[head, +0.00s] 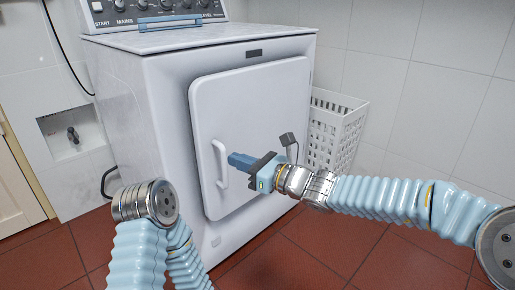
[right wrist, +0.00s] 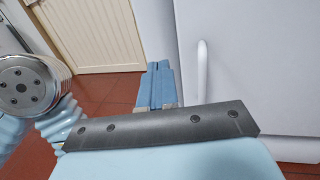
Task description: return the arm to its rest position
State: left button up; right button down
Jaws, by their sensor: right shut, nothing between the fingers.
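My right arm (head: 385,197) comes in from the right of the head view. Its blue right gripper (head: 238,160) is shut and empty, in front of the white machine's door, just right of the door handle (head: 220,163) in the picture. In the right wrist view the two blue fingers (right wrist: 157,85) lie together with nothing between them, and the white handle (right wrist: 202,70) stands to their right, apart from them in that picture. My left arm (head: 148,230) shows at the lower left, bent; its gripper is not in view.
The white machine (head: 165,110) stands ahead with its door (head: 255,110) closed. A white slatted basket (head: 340,120) stands to its right by the tiled wall. A wooden door (right wrist: 95,30) is at the left. Red floor tiles (head: 300,255) are clear in front.

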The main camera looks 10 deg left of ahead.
jog(key=s+d+f+n+g+h+p, duration=0.1)
jog(key=s+d+f+n+h+p, duration=0.2)
jog(key=f, duration=0.6)
jog(key=d+f+n+g+h, duration=0.1)
jog(key=d+f+n+h, duration=0.1)
jog(key=d+f, duration=0.45)
jog(key=s+d+f+n+g+h+p, duration=0.1)
jog(key=s+d+f+n+h+p, duration=0.15)
jog(key=f, duration=0.85)
jog(key=s+d+f+n+g+h+p, duration=0.1)
jog(key=s+d+f+n+h+p, duration=0.1)
jog(key=s+d+f+n, duration=0.4)
jog(key=s+d+f+n+g+h+p, duration=0.1)
jog(key=s+d+f+n+h+p, duration=0.1)
jog(key=s+d+f+n, duration=0.4)
jog(key=s+d+f+h, duration=0.1)
jog(key=s+d, duration=0.3)
jog(key=d, duration=0.1)
jog(key=shift+s+d+f, duration=0.15)
jog(key=shift+s+d, duration=0.2)
jog(key=shift+s, duration=0.05)
jog(key=shift+d, duration=0.1)
